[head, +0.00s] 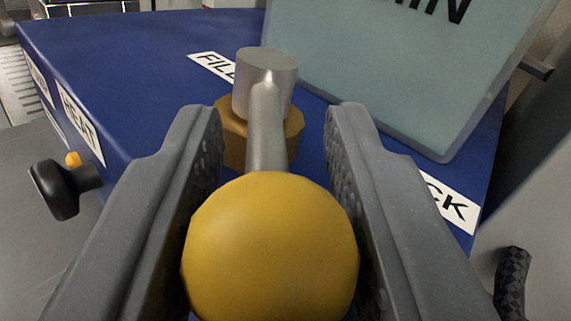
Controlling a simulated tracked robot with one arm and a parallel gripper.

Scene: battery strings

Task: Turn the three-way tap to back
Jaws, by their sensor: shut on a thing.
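The three-way tap (265,85) stands on top of a blue cabinet. It has a silver stem on a brass-coloured base (232,135), and a silver lever that points toward me. The lever ends in a large yellow ball knob (270,245). My gripper (275,165) has its dark fingers on either side of the lever and knob, shut on the knob. The knob hides the lower part of the gap between the fingers. A label starting "FILL" (213,67) lies behind the tap. A label ending in "CK" (452,208) lies to the right, partly hidden by my right finger.
A pale green panel (400,70) with partly cut-off lettering rises behind and right of the tap. The blue cabinet top (130,60) is clear at the left. A black knob (55,190) sticks out of its left side near the "HEAT" label (80,122).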

